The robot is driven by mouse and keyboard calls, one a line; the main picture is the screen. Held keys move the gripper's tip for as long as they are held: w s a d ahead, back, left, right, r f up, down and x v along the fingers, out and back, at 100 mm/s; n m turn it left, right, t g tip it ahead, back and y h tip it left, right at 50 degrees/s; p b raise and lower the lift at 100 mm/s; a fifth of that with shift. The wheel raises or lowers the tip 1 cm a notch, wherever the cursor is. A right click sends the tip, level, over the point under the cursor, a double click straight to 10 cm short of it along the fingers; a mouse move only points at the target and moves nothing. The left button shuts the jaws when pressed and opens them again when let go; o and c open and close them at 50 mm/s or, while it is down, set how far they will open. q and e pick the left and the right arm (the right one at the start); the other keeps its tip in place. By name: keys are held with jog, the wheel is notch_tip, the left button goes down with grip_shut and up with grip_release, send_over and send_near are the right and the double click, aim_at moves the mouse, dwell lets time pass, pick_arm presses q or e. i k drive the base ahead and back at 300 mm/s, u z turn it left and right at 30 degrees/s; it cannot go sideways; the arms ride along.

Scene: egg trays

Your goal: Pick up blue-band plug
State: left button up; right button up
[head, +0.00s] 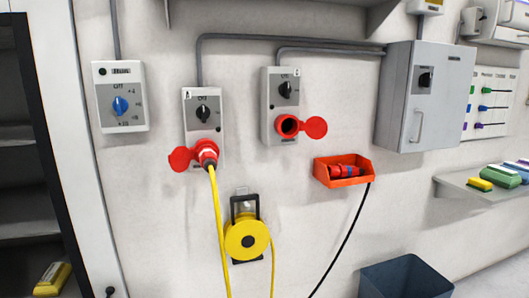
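The blue-band plug (349,171) lies in an orange-red wall bin (343,183) right of the middle in the head view. It looks red with a blue part, and the bin's front wall hides its lower side. A black cable (345,240) hangs from the bin's right side down towards the floor. Neither of my grippers shows in this view.
A red plug (207,153) with a yellow cable (218,220) sits in the left switched socket. The right socket (289,126) is empty with its red lid open. A yellow reel (246,240), grey cabinet (425,97) and dark bin (404,280) are near.

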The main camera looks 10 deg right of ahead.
aim_at(338, 171)
jog(key=k, duration=0.5)
jog(key=z, duration=2.1)
jog(key=i, duration=4.55)
jog(key=u, duration=4.4)
